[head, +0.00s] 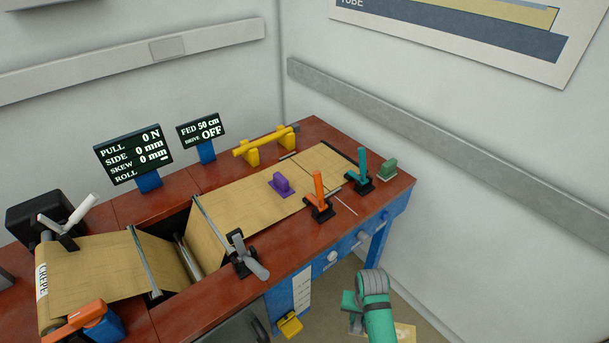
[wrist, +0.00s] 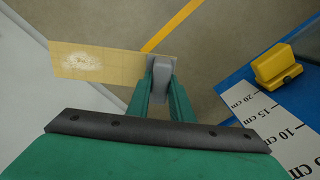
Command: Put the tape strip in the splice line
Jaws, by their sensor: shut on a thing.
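My gripper (wrist: 161,75) is shut on the tape strip (wrist: 105,62), holding it by a grey piece at its right end. The strip is pale tan with a whitish patch and sticks out to the left over the floor in the wrist view. In the head view my gripper (head: 360,307) is low in front of the bench, and part of the strip (head: 404,333) shows beyond it. Thin dark and pale lines (head: 318,171) cross the right part of the tan paper (head: 245,200) on the bench; I cannot tell which is the splice line. The strip is apart from the paper.
On the bench are a purple block (head: 281,184), an orange lever (head: 319,195), a teal lever (head: 362,170) and a green block (head: 387,169). A sunken opening lies left of the paper.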

